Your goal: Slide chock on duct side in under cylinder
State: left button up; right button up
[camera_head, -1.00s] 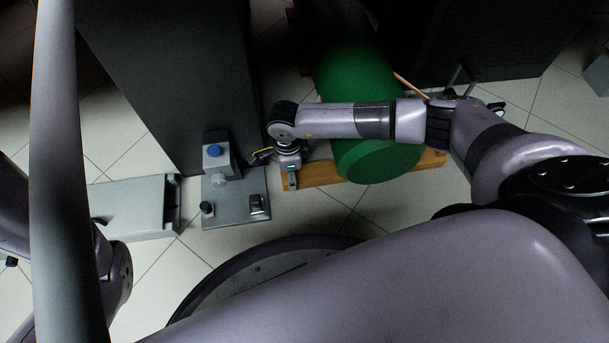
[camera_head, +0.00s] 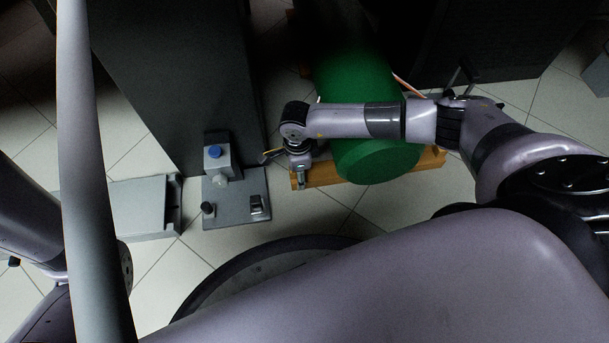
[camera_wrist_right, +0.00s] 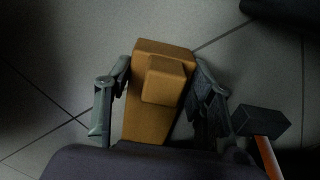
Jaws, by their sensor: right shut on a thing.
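The green cylinder (camera_head: 372,125) lies at the centre of the head view, above an orange-brown wooden support. A wooden chock (camera_head: 325,172) shows at its lower left side. In the right wrist view the chock (camera_wrist_right: 145,118) is a long orange-brown block with a smaller raised block on top. My right gripper (camera_head: 301,181) points down at the chock's left end, left of the cylinder. Its fingers are on both sides of the chock, shut on it. How far the chock reaches under the cylinder is hidden. My left arm shows at the left, but its gripper is out of view.
A grey plate (camera_head: 236,208) with small fittings lies left of the right gripper, beside a tall dark grey housing (camera_head: 175,85). A light grey box (camera_head: 140,205) lies farther left. Tiled floor is open in front of the cylinder.

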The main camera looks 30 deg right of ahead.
jog(key=shift+d, duration=0.15)
jog(key=o, duration=1.5)
jog(key=shift+s, duration=0.1)
jog(key=shift+r, duration=0.1)
notch_tip(320, 180, up, 11)
jog(key=shift+r, duration=0.45)
